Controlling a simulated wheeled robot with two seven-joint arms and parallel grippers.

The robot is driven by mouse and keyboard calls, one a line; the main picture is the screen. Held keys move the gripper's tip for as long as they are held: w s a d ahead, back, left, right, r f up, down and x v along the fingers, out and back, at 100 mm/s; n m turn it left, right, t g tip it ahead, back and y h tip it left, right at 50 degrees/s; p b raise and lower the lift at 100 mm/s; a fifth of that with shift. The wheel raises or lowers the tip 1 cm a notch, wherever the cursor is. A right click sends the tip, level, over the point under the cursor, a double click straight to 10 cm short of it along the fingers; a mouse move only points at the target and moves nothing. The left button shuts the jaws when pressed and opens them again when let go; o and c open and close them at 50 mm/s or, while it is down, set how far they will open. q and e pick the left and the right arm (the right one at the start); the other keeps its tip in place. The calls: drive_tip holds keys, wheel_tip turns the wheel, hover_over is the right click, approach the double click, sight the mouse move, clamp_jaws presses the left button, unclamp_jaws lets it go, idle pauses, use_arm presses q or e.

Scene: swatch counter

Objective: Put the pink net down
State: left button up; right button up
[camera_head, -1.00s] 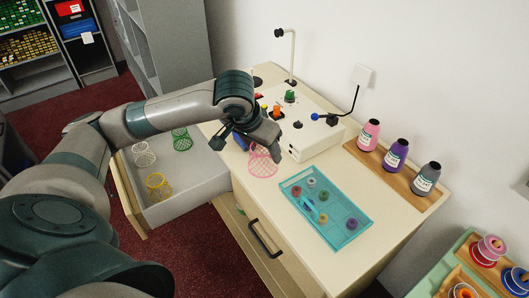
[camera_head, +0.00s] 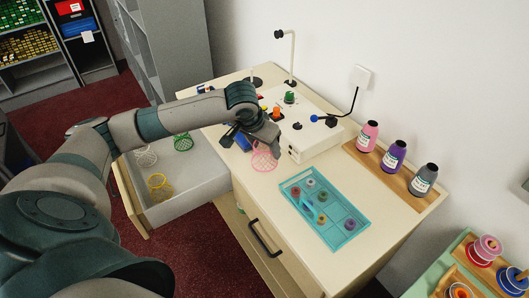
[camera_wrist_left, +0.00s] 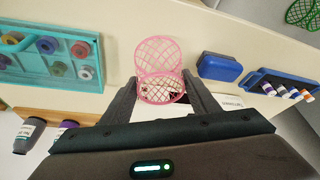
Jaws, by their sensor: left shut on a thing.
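The pink net (camera_head: 264,160) is a small open mesh cup. My left gripper (camera_head: 257,141) is shut on it at the counter (camera_head: 265,190), between the teal tray and the open drawer. In the left wrist view the pink net (camera_wrist_left: 158,55) sits between the two fingers of my left gripper (camera_wrist_left: 160,86), its wide mouth away from the wrist. Whether its lower rim touches the counter, I cannot tell. My right gripper is out of view.
The open grey drawer (camera_head: 195,189) holds white, green and yellow nets. A teal tray (camera_head: 340,240) with spools lies at the right. The white machine (camera_head: 312,141) stands behind the net, a blue case (camera_wrist_left: 219,67) beside it. Bottles stand on a wooden board (camera_head: 377,172).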

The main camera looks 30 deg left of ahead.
use_arm(q)
drive_tip(key=shift+f+p, duration=0.35)
drive_tip(key=shift+f, duration=1.05)
drive_tip(key=o, duration=1)
drive_tip(key=shift+f, duration=0.1)
drive_tip(key=b+v, duration=0.1)
drive_tip(key=v, duration=1.1)
drive_tip(key=shift+b, duration=0.35)
